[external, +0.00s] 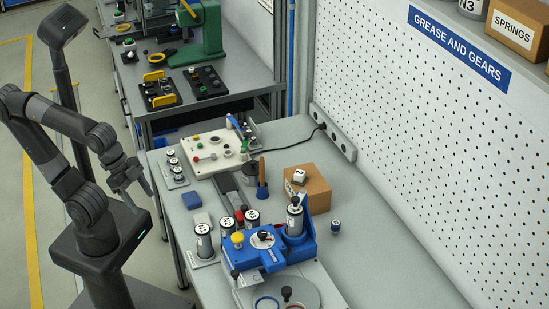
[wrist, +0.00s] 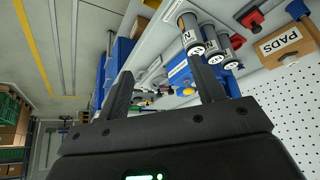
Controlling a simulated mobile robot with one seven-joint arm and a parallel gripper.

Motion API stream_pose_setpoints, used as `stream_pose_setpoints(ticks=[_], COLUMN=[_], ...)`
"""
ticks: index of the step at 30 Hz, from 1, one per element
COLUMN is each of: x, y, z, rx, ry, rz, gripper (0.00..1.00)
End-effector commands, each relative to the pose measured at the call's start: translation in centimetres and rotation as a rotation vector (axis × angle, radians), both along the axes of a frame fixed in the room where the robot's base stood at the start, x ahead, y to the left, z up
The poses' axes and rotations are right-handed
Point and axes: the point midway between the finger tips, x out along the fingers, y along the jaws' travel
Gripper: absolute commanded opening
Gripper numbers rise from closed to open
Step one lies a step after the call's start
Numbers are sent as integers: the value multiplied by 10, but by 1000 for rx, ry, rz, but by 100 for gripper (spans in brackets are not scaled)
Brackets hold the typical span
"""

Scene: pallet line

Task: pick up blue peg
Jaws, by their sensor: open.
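I cannot pick out a clear blue peg. A small upright blue piece (external: 232,121) stands at the back edge of the white panel (external: 213,155) in the external view, but it is too small to tell. My gripper (external: 142,188) is open and empty, off the bench's left side, apart from all of these. In the wrist view its two fingers (wrist: 162,76) are spread with nothing between them.
A blue fixture (external: 272,260) with white-and-black cylinders fills the near bench. A cardboard box (external: 317,190) stands right of centre. A pegboard wall (external: 420,150) bounds the right. Another bench with a green machine (external: 207,30) stands behind. The right side of the bench is mostly clear.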

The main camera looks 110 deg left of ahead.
Motion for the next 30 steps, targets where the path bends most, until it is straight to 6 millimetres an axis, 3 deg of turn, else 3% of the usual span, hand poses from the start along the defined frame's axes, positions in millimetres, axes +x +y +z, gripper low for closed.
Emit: stream_pose_setpoints(ticks=[10,13,16,23,30], x=[0,1,1,57,136], y=[0,0,0,13,38], z=[3,21,53,91,128], rx=[0,0,0,15,25], ry=[-2,-5,-7,20,41], rz=[0,0,0,9,12], gripper=[54,54,54,54,54])
